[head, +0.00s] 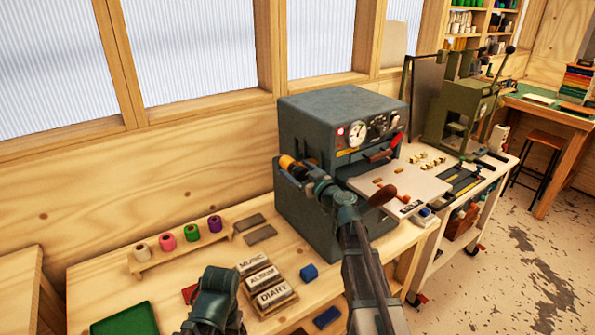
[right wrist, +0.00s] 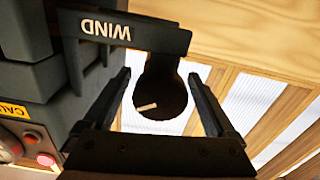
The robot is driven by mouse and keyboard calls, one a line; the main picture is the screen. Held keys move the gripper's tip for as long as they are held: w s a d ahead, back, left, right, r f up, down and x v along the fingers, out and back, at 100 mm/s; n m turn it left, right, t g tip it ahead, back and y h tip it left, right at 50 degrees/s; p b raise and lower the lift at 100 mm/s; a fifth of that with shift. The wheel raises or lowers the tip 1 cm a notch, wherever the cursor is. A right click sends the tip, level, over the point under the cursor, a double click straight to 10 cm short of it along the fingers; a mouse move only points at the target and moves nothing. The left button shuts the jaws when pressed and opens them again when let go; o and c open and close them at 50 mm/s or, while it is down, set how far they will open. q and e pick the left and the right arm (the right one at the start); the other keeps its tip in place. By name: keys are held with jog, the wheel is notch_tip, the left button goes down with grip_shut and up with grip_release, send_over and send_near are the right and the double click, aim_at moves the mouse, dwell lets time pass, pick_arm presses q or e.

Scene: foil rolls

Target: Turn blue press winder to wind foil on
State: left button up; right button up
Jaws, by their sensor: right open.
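The blue-grey press (head: 300,125) stands on the wooden bench against the wall, with dials and a red handle on its front. An orange-gold roll (head: 289,163) sits at its left side. My right gripper (head: 304,172) is at that side, by the roll. In the right wrist view, a dark bracket marked WIND (right wrist: 120,30) crosses the top. A dark round winder knob (right wrist: 158,80) with a pale bar mark lies between the open jaws of my right gripper (right wrist: 163,90), with gaps on both sides. My left arm shows at the bottom, but its fingertips cannot be made out.
A wooden rack holds several coloured foil rolls (head: 167,241) at the left. Lettered blocks (head: 272,297), a blue block (head: 309,272) and a green tray (head: 125,320) lie on the bench. An olive press (head: 462,115) stands farther right.

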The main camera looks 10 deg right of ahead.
jog(key=c, duration=1.4)
jog(key=shift+m, duration=0.4)
jog(key=m, duration=0.5)
jog(key=shift+d+m, duration=0.1)
jog(key=shift+m, duration=0.3)
jog(key=m, duration=0.5)
jog(key=shift+d+m, duration=0.1)
jog(key=shift+m, duration=0.2)
jog(key=shift+f+m, duration=0.1)
jog(key=shift+m, duration=0.2)
